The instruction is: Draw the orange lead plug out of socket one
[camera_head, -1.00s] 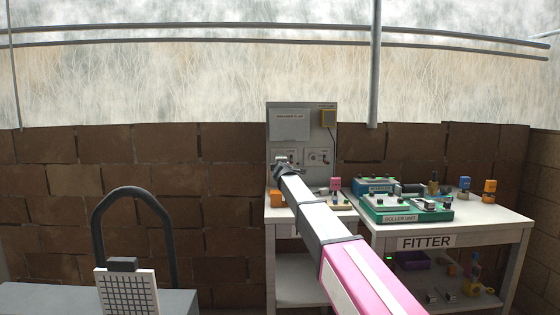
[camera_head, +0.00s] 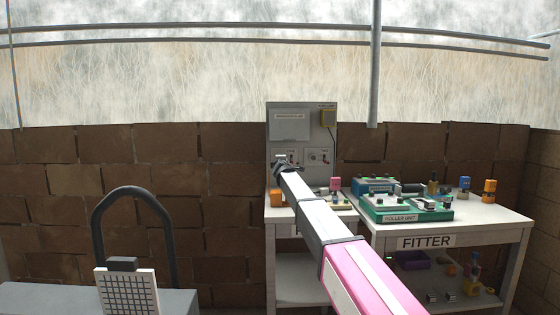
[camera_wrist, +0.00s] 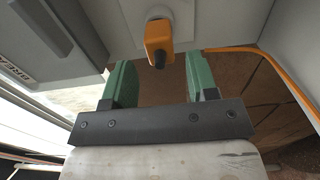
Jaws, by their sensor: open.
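The orange plug (camera_wrist: 158,42) shows in the wrist view at the top middle, seated against a pale panel (camera_wrist: 207,22). My gripper (camera_wrist: 158,77) is open, its two green fingers spread below the plug in the picture. The plug lies between the lines of the fingers, and nothing is held. I cannot tell the exact gap between plug and fingertips. In the head view my gripper (camera_head: 281,164) is at the upright grey panel (camera_head: 274,120), hiding the left socket and the plug there.
An orange lead (camera_wrist: 262,58) runs past the right finger in the wrist view. A grey box (camera_wrist: 58,45) stands at upper left. The fitter bench (camera_head: 490,222) carries a green roller unit (camera_head: 402,209) and several small parts.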

